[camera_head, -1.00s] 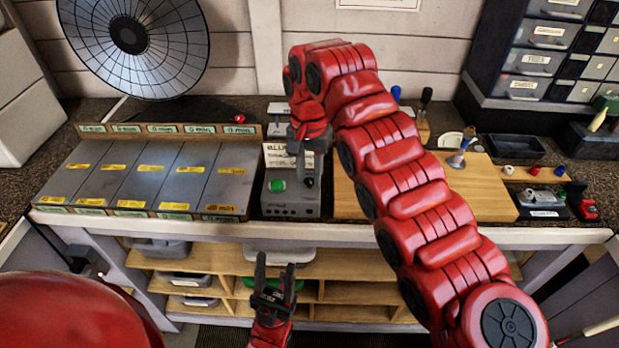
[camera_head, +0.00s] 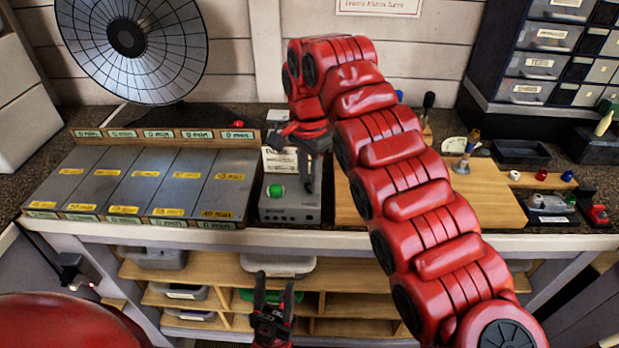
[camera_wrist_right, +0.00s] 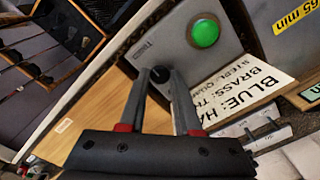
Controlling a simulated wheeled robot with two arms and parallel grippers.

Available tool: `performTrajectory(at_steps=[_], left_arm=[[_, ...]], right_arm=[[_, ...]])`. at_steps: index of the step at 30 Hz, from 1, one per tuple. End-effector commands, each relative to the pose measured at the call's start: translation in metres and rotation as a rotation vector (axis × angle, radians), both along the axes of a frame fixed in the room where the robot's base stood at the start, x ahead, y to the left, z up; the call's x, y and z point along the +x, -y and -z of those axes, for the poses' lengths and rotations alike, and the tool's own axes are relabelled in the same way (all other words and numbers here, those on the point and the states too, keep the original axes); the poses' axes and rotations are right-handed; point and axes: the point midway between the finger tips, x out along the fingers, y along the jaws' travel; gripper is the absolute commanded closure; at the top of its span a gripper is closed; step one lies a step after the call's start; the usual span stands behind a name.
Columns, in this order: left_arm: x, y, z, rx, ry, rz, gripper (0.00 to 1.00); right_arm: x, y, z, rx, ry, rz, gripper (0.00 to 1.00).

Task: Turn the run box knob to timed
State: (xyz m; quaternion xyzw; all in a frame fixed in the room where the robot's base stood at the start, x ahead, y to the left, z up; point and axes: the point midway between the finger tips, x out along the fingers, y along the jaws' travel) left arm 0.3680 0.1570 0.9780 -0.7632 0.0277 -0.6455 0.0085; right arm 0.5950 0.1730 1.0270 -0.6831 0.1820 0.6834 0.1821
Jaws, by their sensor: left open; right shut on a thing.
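The run box (camera_head: 290,211) is a grey box near the front edge of the bench, with a round green button (camera_head: 276,190) on its top. In the right wrist view the box (camera_wrist_right: 158,45) also shows its green button (camera_wrist_right: 205,32). My right gripper (camera_head: 309,187) reaches down onto the box, right of the button. In the right wrist view it (camera_wrist_right: 160,78) is shut on the dark knob (camera_wrist_right: 159,74), which shows between the fingertips. The knob's pointer and markings cannot be made out. My left gripper (camera_head: 274,283) is open and empty, in front of the bench's lower shelves.
Left of the box is a rack of grey slots (camera_head: 130,180) with yellow labels. A lettered card (camera_head: 280,160) stands behind the box. A wooden board (camera_head: 485,205) lies to the right. A round dish heater (camera_head: 128,40) stands at the back left.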

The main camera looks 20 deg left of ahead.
Motion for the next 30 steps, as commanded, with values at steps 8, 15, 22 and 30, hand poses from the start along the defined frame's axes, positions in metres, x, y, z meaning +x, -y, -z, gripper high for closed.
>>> performTrajectory(at_steps=[8,15,22,30], left_arm=[[0.0,0.0,0.0,0.0,0.0,0.0,0.5],[0.0,0.0,0.0,0.0,0.0,0.0,0.5],[0.0,0.0,-0.002,0.0,0.0,0.0,0.5],[0.0,0.0,-0.027,0.0,0.0,0.0,0.5]], right_arm=[[0.001,0.0,-0.001,0.002,0.003,0.001,0.65],[0.0,0.0,0.0,0.0,0.001,0.0,0.4],[0.0,0.0,-0.002,0.0,0.001,0.0,0.4],[0.0,0.0,-0.03,0.0,0.001,-0.001,0.4]])
